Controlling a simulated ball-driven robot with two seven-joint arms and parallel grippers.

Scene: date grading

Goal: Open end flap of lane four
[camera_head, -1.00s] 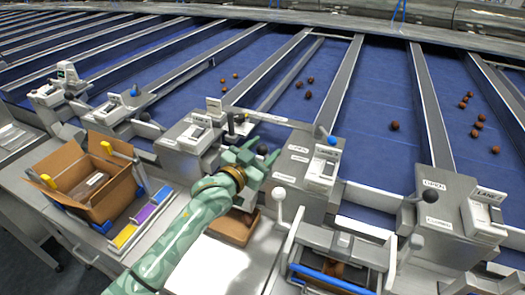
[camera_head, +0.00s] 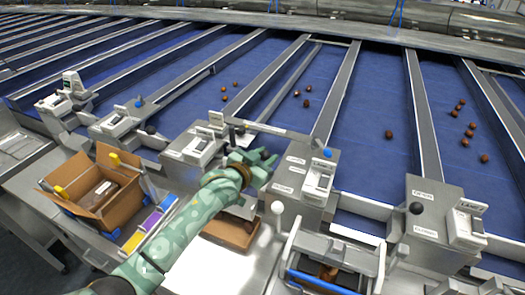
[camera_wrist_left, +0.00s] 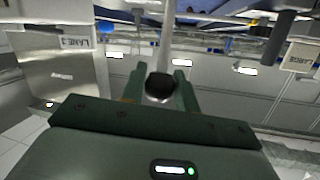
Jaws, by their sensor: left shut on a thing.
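My left gripper (camera_head: 258,166) is at the lower end of a blue lane, between two grey control boxes. In the left wrist view its two green fingers (camera_wrist_left: 160,84) are shut on a dark ball knob (camera_wrist_left: 160,88) at the end of a pale lever (camera_wrist_left: 165,45). In the head view the gripper covers the knob, and the end flap behind it is mostly hidden. A control box (camera_head: 305,180) with a blue knob stands just right of the gripper. A label on a box (camera_wrist_left: 82,42) reads LANE, its number unclear. My right gripper is not in view.
A brown tray (camera_head: 232,236) lies below the gripper. A cardboard box (camera_head: 70,205) stands at the left, with coloured cards beside it. A metal frame with a blue bar (camera_head: 320,283) is at the front right. Dates (camera_head: 307,103) lie scattered on the lanes.

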